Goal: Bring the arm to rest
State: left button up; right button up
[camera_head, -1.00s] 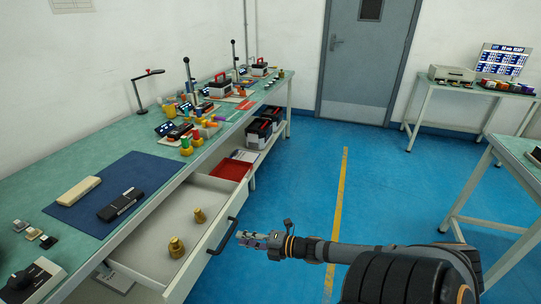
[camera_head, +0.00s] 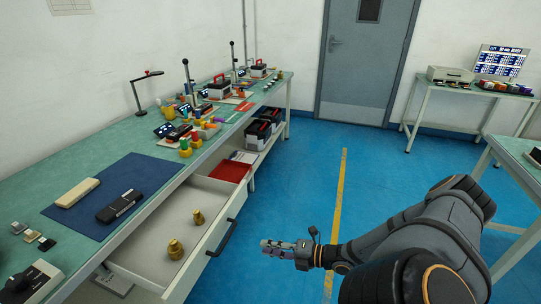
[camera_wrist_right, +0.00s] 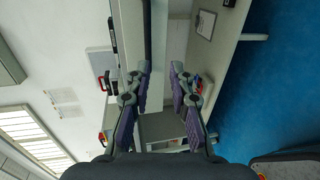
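My right gripper (camera_head: 266,247) is in the head view, over the blue floor to the right of the open drawer's black handle (camera_head: 221,238) and apart from it. In the right wrist view its two purple-padded fingers (camera_wrist_right: 161,68) stand apart with nothing between them, so it is open and empty. My right arm (camera_head: 420,225) is bent and comes in from the lower right. My left gripper is in neither view.
The pulled-out drawer (camera_head: 215,190) holds brass weights (camera_head: 175,249) and juts from the long green-topped bench (camera_head: 105,150). A red tray (camera_head: 230,171) is on the shelf behind it. Another table (camera_head: 520,155) stands at the right. The floor (camera_head: 300,180) between is clear.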

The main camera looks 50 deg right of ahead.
dwell(0.3)
jog(key=s+d+f+m+g+h, duration=0.1)
jog(key=s+d+f+m+h, duration=0.25)
jog(key=d+f, duration=0.35)
jog(key=s+d+f+m+g+h, duration=0.1)
jog(key=s+d+f+m+h, duration=0.2)
jog(key=d+f, duration=0.4)
jog(key=s+d+f+m+g+h, duration=0.25)
jog(key=s+f+m, duration=0.45)
jog(key=f, duration=0.5)
jog(key=s+a+f+m+g+y, duration=0.1)
jog(key=s+a+f+m+g, duration=0.25)
jog(key=a+f, duration=0.35)
jog(key=s+a+f+m+g, duration=0.2)
jog(key=s+a+f, duration=0.3)
jog(key=a, duration=0.4)
jog(key=s+a+f+m+g+y, duration=0.1)
jog(key=s+a+f+m+g, duration=0.2)
jog(key=s+a+f, duration=0.45)
jog(key=w+a+r+p, duration=0.2)
jog(key=a+r+p, duration=0.1)
jog(key=r+p, duration=0.9)
jog(key=shift+r, duration=0.65)
